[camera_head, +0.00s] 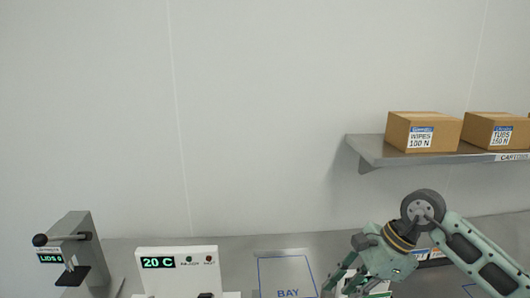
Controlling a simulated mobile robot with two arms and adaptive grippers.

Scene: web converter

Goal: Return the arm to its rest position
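My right arm comes in from the right edge, grey-green with a dark round joint. Its gripper (341,281) points down and left at the bottom of the view, just right of the blue-outlined bay. Its two fingers look spread apart, and I see nothing held between them. The fingertips are close to the lower picture edge. A white item with a green label (380,288) shows partly behind and below the gripper; most of it is hidden. My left arm and gripper are not in view.
A grey counter carries a lids dispenser (83,240) at left, a white panel reading 20 C (178,268), and a plate marked BAY (288,275). A wall shelf (372,150) above the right arm holds a wipes carton (424,131) and a tubs carton (494,130).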

